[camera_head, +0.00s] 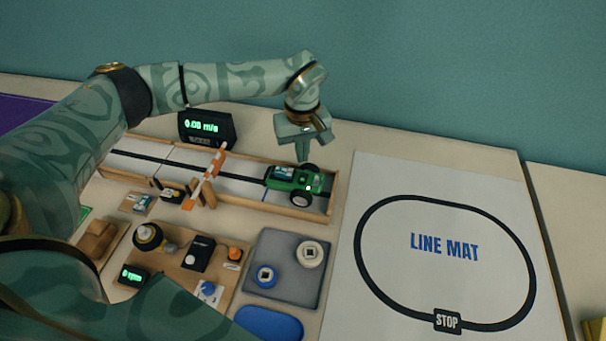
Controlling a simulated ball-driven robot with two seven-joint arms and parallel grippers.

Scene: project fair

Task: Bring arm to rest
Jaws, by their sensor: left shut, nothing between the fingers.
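My left arm (228,82) comes in from the left and reaches across the table. My left gripper (303,155) points down above the green toy car (294,182). Its fingers are shut with nothing between them, and they appear just behind or above the car. I cannot tell whether they touch it. The car has dark wheels and a lit green spot, and it stands at the right end of a wooden-walled track (240,197) with a black line. My right gripper is not in view.
A white mat (447,285) marked LINE MAT lies right. A speed display (207,127) stands behind the track, and an orange-striped barrier (207,182) crosses it. In front are a wooden board (180,262), a grey tray (262,288) with two spools and a blue pad (268,324).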

